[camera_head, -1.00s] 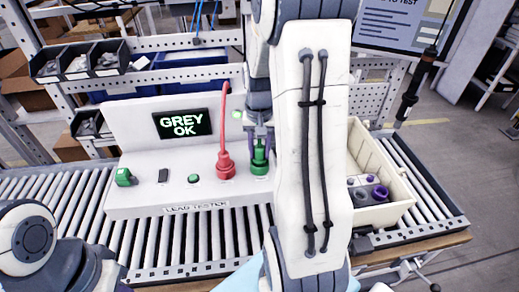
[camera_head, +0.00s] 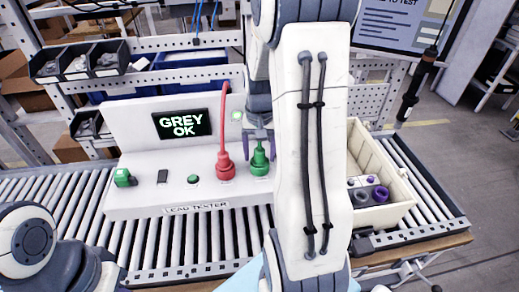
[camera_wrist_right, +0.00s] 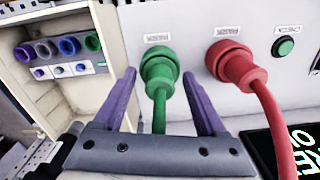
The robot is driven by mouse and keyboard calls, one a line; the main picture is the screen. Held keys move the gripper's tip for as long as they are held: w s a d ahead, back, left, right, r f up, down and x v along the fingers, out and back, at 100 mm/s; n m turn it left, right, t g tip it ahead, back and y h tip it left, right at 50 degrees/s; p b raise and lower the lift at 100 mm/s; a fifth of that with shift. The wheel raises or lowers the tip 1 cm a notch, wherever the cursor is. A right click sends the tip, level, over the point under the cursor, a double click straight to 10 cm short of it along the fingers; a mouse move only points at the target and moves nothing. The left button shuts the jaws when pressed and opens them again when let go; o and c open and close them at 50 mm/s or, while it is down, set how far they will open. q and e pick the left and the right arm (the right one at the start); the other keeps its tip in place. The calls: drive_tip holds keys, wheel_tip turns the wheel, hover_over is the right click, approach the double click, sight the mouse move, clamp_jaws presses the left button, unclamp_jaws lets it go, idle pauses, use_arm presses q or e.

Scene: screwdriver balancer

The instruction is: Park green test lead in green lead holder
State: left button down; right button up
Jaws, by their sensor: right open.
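The green test lead's plug (camera_head: 259,160) stands upright in the tester's right socket. In the right wrist view the plug (camera_wrist_right: 158,68) sits in the panel with its green cable running back between my fingers. My right gripper (camera_head: 259,136) is open just above the plug; in the wrist view its purple fingers (camera_wrist_right: 158,75) lie either side of the lead, apart from it. A green ring holder (camera_wrist_right: 92,41) shows empty at the end of a row in the cream box. The head view hides this green holder behind my right arm. My left gripper is out of view.
The red test lead (camera_head: 225,163) stands plugged in close left of the green one, its cable arching up. The lead tester (camera_head: 135,200) screen reads "GREY OK". The cream box (camera_head: 400,190) with purple and grey holders is at the right. Rollers in front are clear.

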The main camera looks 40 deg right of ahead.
sight(259, 150)
wheel_tip(259, 150, up, 10)
drive_tip(key=shift+r+b, duration=0.25)
drive_tip(key=shift+b, duration=0.75)
drive_tip(key=s+a+f+n+b, duration=0.1)
drive_tip(key=a+f+n, duration=0.25)
drive_tip(key=a, duration=0.55)
drive_tip(key=s+a+f+n+b, duration=0.15)
drive_tip(key=a+n, duration=0.25)
drive_tip(key=a, duration=0.5)
drive_tip(key=s+a+f+n+b, duration=0.1)
drive_tip(key=s+a+f+n, duration=0.2)
drive_tip(key=s+a, duration=0.3)
drive_tip(key=s+a+f+n+y+b, duration=0.1)
drive_tip(key=s+a+f+n+b, duration=0.1)
drive_tip(key=s+a+f+n, duration=0.2)
drive_tip(key=s+a+n, duration=0.1)
drive_tip(key=s+a, duration=0.1)
drive_tip(key=s, duration=0.1)
drive_tip(key=shift+s+a, duration=0.4)
